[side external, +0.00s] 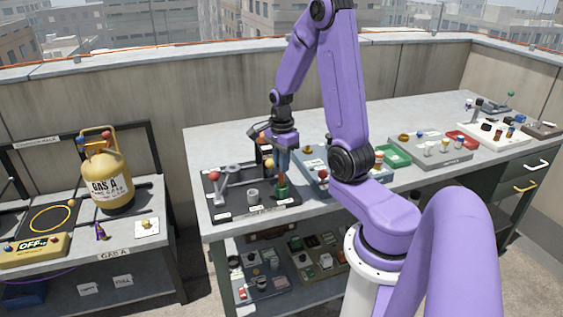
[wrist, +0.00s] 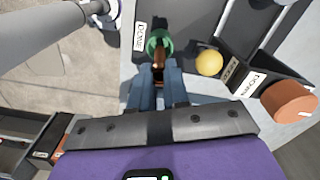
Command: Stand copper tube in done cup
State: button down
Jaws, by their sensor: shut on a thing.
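The copper tube (wrist: 158,58) is between the blue fingers of my gripper (wrist: 157,78), which is shut on it. In the side external view my gripper (side external: 283,170) points down over the front right part of a dark tray (side external: 228,213). The green cup (wrist: 163,36) is directly under the tube, beside a "DONE" label (wrist: 139,35); it also shows in the side external view (side external: 282,191). The tube's lower end overlaps the cup's mouth. How deep it sits in the cup is hard to tell. The fingers hide part of the tube.
A red-knobbed lever (side external: 214,177) and a grey cup (side external: 252,196) stand on the dark tray to the left. In the wrist view a yellow ball (wrist: 209,62) and an orange-brown cylinder (wrist: 290,102) are close on the right. A blue-grey tray (side external: 316,182) lies right of my gripper.

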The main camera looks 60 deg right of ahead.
aim_at(281, 184)
jog(key=shift+f, duration=2)
dwell(0.8)
jog(key=c, duration=1)
grip_release()
jog(key=shift+c, duration=0.2)
jog(key=shift+r, duration=0.1)
notch_tip(281, 184, up, 17)
jog(key=shift+r, duration=0.15)
